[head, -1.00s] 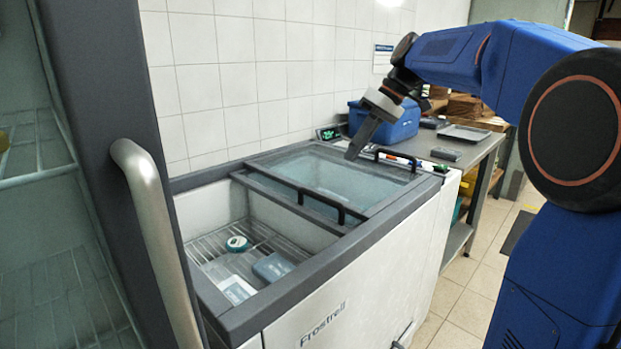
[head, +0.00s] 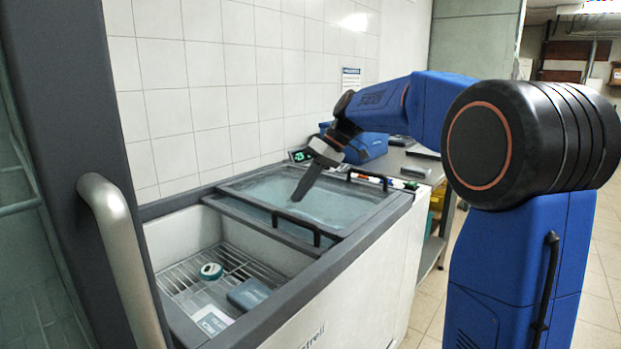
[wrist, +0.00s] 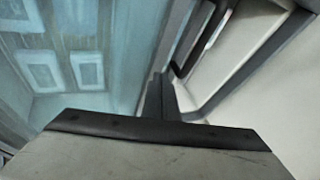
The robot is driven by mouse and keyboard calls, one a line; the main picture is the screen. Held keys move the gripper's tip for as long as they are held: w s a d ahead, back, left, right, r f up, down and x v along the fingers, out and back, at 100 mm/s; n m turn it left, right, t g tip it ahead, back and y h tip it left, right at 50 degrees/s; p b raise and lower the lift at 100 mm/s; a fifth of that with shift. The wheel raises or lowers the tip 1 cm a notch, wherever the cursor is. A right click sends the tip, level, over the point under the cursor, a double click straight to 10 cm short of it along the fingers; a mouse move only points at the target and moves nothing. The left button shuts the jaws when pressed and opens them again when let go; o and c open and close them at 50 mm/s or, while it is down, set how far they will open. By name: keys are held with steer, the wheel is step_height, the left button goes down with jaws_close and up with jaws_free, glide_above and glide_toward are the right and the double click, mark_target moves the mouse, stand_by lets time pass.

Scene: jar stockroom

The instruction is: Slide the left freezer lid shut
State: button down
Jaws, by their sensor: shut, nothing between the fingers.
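The chest freezer has two glass sliding lids with dark frames. The left lid (head: 262,222) is slid to the right, overlapping the right lid (head: 265,187), and the freezer's left half is uncovered. The left lid's black bar handle (head: 297,224) stands on its frame. My gripper (head: 299,195) is shut and empty, tilted down over the lids just behind the left lid's handle in the head view. I cannot tell whether its tips touch anything. In the wrist view the narrow fingers (wrist: 160,98) point down between bluish glass and a pale surface.
Packages and a round tub (head: 211,271) lie on a wire rack in the open half. The right lid's handle (head: 367,178) is to the right. A blue bin (head: 362,145) stands on a bench behind. An upright door with a metal handle (head: 122,255) is at the near left.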

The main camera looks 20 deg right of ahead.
mark_target(291, 226)
steer(key=shift+s+a+f, duration=0.25)
steer(key=shift+s+a, duration=0.3)
steer(key=shift+a, duration=0.3)
steer(key=shift+s+a+f, duration=0.25)
steer(key=shift+s+a, duration=0.3)
steer(key=shift+a, duration=0.3)
steer(key=s+a, duration=0.8)
steer(key=a, duration=0.4)
steer(key=s+a, duration=0.8)
steer(key=a, duration=0.4)
steer(key=shift+s+a, duration=0.35)
